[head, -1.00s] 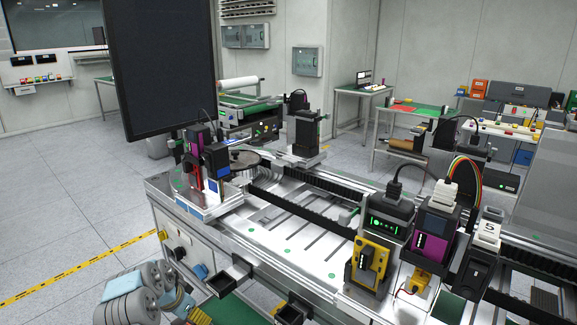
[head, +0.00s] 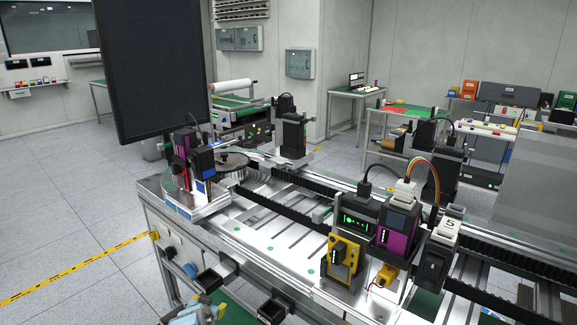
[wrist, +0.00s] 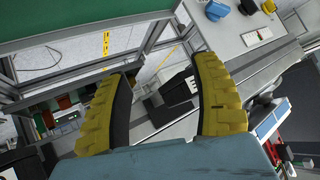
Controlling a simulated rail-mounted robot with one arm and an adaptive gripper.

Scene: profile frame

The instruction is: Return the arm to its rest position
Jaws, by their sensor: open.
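My gripper (wrist: 165,72) shows in the wrist view with two yellow, black-padded fingers spread apart. Nothing is held between them. Beyond the gap I see a black bin (wrist: 182,85) with a white label, apart from the fingers. In the head view only a small grey-blue part of my arm shows at the bottom edge, left of centre, near the front of the metal profile frame (head: 235,232). The rest of the arm is out of that view.
Black bins (head: 215,277) stick out from the frame's front. A yellow module (head: 343,262), a purple module (head: 396,232) and a black switch unit (head: 435,265) stand on its right part. A dark monitor (head: 155,70) hangs at the left.

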